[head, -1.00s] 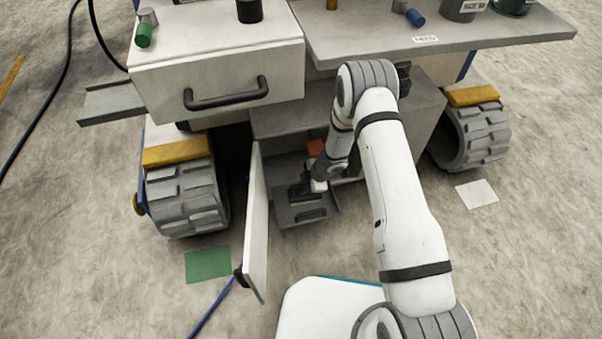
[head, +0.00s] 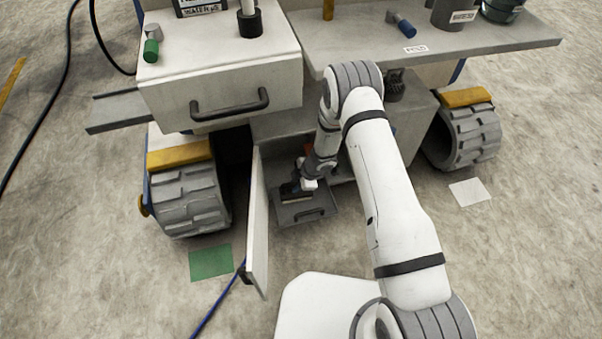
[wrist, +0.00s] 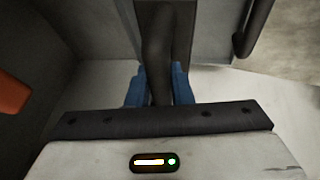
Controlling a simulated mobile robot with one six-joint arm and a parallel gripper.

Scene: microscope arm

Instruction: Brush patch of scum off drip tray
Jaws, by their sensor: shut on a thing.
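My gripper (head: 303,187) is shut on a dark brush (head: 292,194) and holds it over the drip tray. In the wrist view the blue fingers of my gripper (wrist: 158,88) close on both sides of the dark brush handle (wrist: 157,45). The brush's bristles are not clear in that view. The grey drip tray (head: 328,212) sits low between the wheels, with a dark slot-like grip at its front. The brush is over the tray's left rear part; I cannot tell whether it touches. No patch of scum can be made out; the brush and gripper hide part of the tray.
An open white door (head: 258,225) stands just left of the tray. A white drawer (head: 220,95) with a black handle and a grey shelf (head: 430,45) overhang above. Wheels (head: 190,195) flank the space. An orange thing (wrist: 12,95) shows at left in the wrist view.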

